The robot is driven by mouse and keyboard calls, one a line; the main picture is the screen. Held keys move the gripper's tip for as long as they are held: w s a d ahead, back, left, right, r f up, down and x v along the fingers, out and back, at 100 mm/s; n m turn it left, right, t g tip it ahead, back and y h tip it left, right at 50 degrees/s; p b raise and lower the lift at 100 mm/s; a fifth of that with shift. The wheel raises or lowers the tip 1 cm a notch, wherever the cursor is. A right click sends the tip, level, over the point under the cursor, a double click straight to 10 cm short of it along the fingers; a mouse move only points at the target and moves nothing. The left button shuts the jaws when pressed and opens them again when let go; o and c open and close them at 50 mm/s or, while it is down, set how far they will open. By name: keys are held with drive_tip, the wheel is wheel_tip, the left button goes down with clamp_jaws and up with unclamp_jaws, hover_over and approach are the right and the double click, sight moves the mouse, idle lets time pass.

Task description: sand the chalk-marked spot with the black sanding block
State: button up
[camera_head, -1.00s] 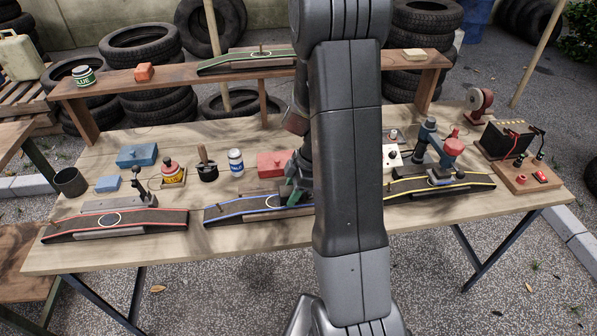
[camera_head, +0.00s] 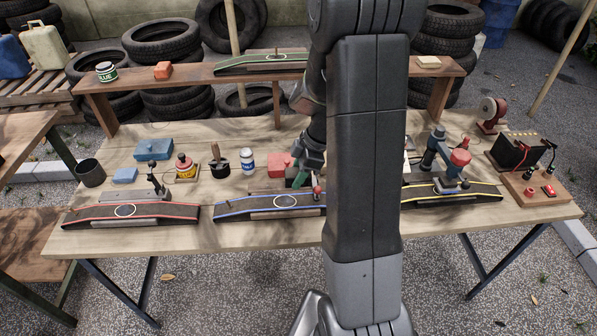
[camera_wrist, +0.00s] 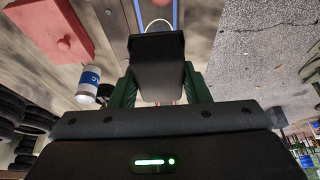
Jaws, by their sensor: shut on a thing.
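My gripper (camera_wrist: 158,88) shows green fingers in the wrist view, shut on the black sanding block (camera_wrist: 158,58). In the head view my gripper (camera_head: 301,179) is just behind the blue-edged strip (camera_head: 235,211), near its chalk circle (camera_head: 285,201). The block is hardly visible there, against the dark gripper. In the wrist view the blue-edged strip and part of a chalk circle (camera_wrist: 158,25) show beyond the block. I cannot tell whether the block touches the strip. Other strips with chalk circles are red-edged (camera_head: 165,212), yellow-edged (camera_head: 480,190) and green-edged (camera_head: 235,66), the last on the shelf.
A red box (camera_head: 280,163), also in the wrist view (camera_wrist: 50,30), and a blue-white can (camera_head: 247,162) stand close behind the blue-edged strip. A wooden shelf (camera_head: 200,79) crosses the back. My arm hides the table's middle right. The front left edge is clear.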

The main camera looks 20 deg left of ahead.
drive_tip(key=shift+f, duration=0.1)
idle(0.3)
drive_tip(key=shift+a+f+b, duration=0.1)
drive_tip(key=shift+f+b, duration=0.05)
drive_tip(key=shift+b, duration=0.45)
drive_tip(key=shift+f+b, duration=0.1)
drive_tip(key=shift+b, duration=0.6)
drive_tip(key=shift+d, duration=0.2)
